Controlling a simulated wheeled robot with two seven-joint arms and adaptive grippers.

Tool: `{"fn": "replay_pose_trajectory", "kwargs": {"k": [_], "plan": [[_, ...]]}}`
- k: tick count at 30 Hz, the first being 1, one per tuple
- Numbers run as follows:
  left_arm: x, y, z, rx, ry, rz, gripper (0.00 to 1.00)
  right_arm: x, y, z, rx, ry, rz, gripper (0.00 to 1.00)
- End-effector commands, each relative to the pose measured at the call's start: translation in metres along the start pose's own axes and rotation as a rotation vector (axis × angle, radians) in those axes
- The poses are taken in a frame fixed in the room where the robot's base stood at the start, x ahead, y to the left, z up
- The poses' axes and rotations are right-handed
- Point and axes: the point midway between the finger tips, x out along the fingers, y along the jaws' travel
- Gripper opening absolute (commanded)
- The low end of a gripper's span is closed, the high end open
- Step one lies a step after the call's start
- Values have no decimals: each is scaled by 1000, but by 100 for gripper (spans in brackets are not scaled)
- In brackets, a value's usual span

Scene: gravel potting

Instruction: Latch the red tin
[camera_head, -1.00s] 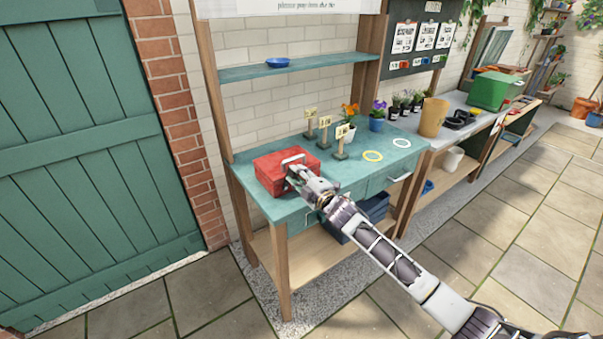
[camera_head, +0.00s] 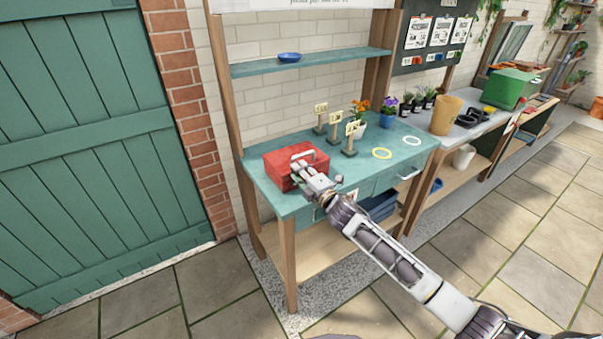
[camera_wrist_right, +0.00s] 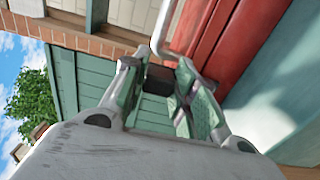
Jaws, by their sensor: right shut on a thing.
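The red tin (camera_head: 287,171) with a pale grey bar handle (camera_head: 303,156) on it stands on the left end of the green potting bench (camera_head: 332,178). My right gripper (camera_head: 299,172) is at the tin's front right side, close under the handle. In the right wrist view, the red tin (camera_wrist_right: 216,35) fills the upper right. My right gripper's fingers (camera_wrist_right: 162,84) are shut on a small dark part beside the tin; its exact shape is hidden. Whether the tin is latched cannot be made out. My left gripper is in neither view.
Upright tags (camera_head: 336,132), flowerpots (camera_head: 388,120) and a yellow ring (camera_head: 382,153) and a white ring (camera_head: 412,141) are right of the tin. A blue dish (camera_head: 289,57) sits on the shelf above. The bench front right of the tin is clear.

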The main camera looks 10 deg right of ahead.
Motion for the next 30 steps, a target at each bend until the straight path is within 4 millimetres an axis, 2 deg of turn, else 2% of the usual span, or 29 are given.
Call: {"fn": "replay_pose_trajectory", "kwargs": {"k": [1,2,6,20,30], "plan": [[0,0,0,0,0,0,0,0,-1,-2,-2,3,-1,0],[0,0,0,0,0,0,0,0,-1,-2,-2,3,-1,30],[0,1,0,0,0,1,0,0,-1,-2,-1,3,-1,48],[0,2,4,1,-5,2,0,-2,-1,0,0,1,-1,50],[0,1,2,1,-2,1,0,-22,-2,0,1,1,-1,50]]}}
